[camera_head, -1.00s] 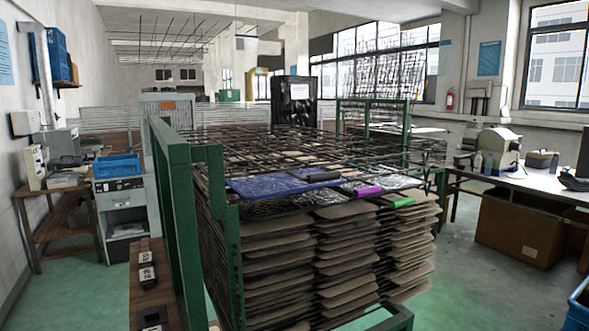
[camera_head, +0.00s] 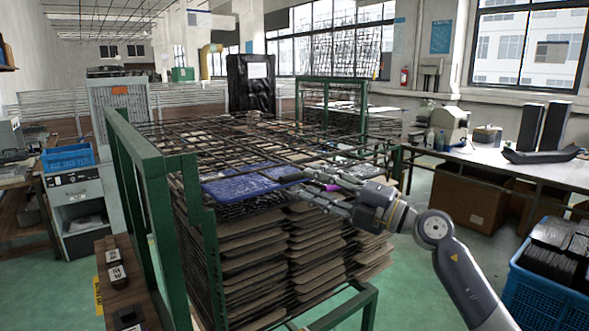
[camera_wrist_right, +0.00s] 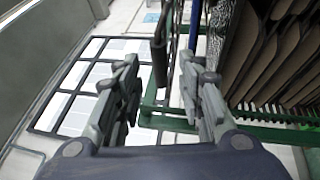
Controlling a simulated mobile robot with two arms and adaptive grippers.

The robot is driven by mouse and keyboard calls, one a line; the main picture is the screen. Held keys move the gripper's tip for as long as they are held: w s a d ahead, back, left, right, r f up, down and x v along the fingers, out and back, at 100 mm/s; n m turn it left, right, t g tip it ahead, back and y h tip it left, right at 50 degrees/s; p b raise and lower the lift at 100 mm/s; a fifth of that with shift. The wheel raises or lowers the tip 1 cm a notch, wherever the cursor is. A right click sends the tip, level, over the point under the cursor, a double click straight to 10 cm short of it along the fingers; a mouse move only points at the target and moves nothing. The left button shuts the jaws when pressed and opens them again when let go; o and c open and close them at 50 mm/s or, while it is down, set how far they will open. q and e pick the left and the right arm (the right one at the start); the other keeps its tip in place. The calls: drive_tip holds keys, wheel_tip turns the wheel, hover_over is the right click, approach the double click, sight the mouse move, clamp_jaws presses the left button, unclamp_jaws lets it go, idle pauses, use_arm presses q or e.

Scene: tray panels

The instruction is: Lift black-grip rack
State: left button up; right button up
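The black-grip rack is a flat wire rack with a blue panel (camera_head: 240,188) on top of the stack, at its front edge. Its black grip (camera_head: 287,178) is partly hidden by my right gripper (camera_head: 298,183). In the right wrist view a dark bar (camera_wrist_right: 159,62), seemingly this grip, lies between the two spread fingers of the right gripper (camera_wrist_right: 160,72), nearer the left one. I see a gap on both sides of it. A purple grip (camera_head: 328,187) of a neighbouring rack shows just behind the fingers. My left gripper is out of view.
A green frame (camera_head: 152,170) surrounds the stack of brown trays (camera_head: 240,260). A brown shelf (camera_head: 125,285) with small labelled blocks stands front left. Green floor lies between.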

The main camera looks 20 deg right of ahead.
sight(299, 178)
drive_tip(key=p+x, duration=0.1)
drive_tip(key=x, duration=0.3)
drive_tip(key=shift+a+r, duration=0.2)
drive_tip(key=shift+a, duration=0.05)
drive_tip(key=shift+w+a+f, duration=0.1)
drive_tip(key=shift+w+a, duration=0.1)
drive_tip(key=shift+w, duration=0.25)
clamp_jaws()
